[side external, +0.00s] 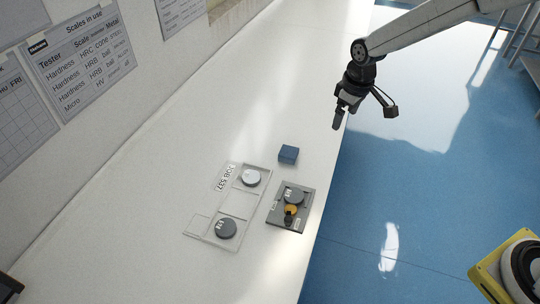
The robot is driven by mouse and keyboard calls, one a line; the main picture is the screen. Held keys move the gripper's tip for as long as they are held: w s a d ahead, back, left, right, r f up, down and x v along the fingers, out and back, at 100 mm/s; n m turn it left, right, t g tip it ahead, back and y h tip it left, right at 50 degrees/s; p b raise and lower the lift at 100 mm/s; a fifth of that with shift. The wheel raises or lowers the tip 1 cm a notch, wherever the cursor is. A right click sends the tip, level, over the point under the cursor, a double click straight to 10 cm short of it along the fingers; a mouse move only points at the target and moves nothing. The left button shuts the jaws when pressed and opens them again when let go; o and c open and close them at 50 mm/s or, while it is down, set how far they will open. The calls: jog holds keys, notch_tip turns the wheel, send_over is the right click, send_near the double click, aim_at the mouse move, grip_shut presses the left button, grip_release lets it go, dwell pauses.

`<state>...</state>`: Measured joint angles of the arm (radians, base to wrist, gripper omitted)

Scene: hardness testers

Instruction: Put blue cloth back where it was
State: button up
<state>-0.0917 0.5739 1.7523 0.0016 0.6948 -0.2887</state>
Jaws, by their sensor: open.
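The blue cloth (289,154) looks like a small folded blue block. It lies on the white bench, just beyond the grey plate and to the right of the clear tray. My gripper (337,124) is open and empty. It hangs above the bench's right edge, up and to the right of the cloth and apart from it. One finger shows clearly; the other is partly hidden by the gripper body.
A clear tray (236,204) holds a light disc (251,177) and a dark grey disc (226,229). A grey plate (273,218) bears a grey disc (294,195) and an orange-and-black piece (290,212). The bench (190,130) is clear towards the back. A wall stands left.

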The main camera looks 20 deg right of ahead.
jog(key=s+d+m, duration=0.2)
jog(key=s, duration=0.8)
jog(key=s+d+r+m+t, duration=0.1)
jog(key=s+d+m, duration=0.1)
jog(key=s, duration=0.8)
jog(key=shift+s+d+r, duration=0.15)
jog(key=shift+s+d, duration=0.05)
jog(key=shift+d, duration=0.05)
